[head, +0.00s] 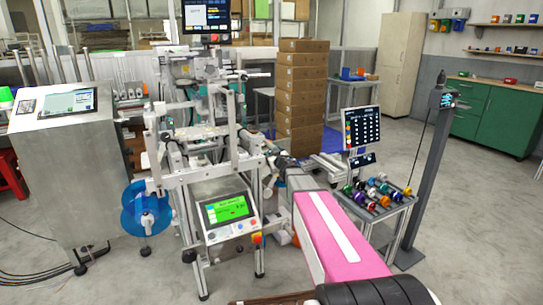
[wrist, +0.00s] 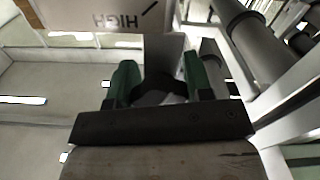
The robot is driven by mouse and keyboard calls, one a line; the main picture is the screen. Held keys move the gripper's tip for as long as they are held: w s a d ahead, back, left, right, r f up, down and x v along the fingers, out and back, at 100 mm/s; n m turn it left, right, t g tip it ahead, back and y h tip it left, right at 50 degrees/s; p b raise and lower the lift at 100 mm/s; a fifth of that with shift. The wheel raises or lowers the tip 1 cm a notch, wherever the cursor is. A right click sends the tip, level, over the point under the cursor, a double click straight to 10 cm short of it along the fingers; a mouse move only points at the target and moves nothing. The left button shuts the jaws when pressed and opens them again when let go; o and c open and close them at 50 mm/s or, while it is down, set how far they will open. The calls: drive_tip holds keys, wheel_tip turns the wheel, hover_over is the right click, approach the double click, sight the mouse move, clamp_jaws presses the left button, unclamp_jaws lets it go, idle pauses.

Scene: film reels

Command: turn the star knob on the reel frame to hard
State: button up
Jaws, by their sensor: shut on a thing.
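The reel frame (head: 185,178) stands left of centre in the head view, a pale metal machine with rollers and a screen at its front. My arm reaches to its right side. My gripper (wrist: 160,82) shows in the wrist view with two green fingertips, shut on the dark star knob (wrist: 166,92) between them. Only part of the knob shows; its setting cannot be read. A pale plate (wrist: 85,14) beyond it carries the word HIGH, upside down, and a short dark line. In the head view the knob and fingertips cannot be made out.
A blue reel (head: 146,222) hangs low on the frame's left. A steel cabinet (head: 62,170) stands further left. A small table (head: 398,207) with coloured reels and a grey post (head: 425,170) stand right of my arm. Stacked boxes (head: 302,95) are behind. Floor at right is clear.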

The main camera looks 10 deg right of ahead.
drive_tip(key=shift+m, duration=2.3)
drive_tip(key=o, duration=0.9)
drive_tip(key=v, duration=1.1)
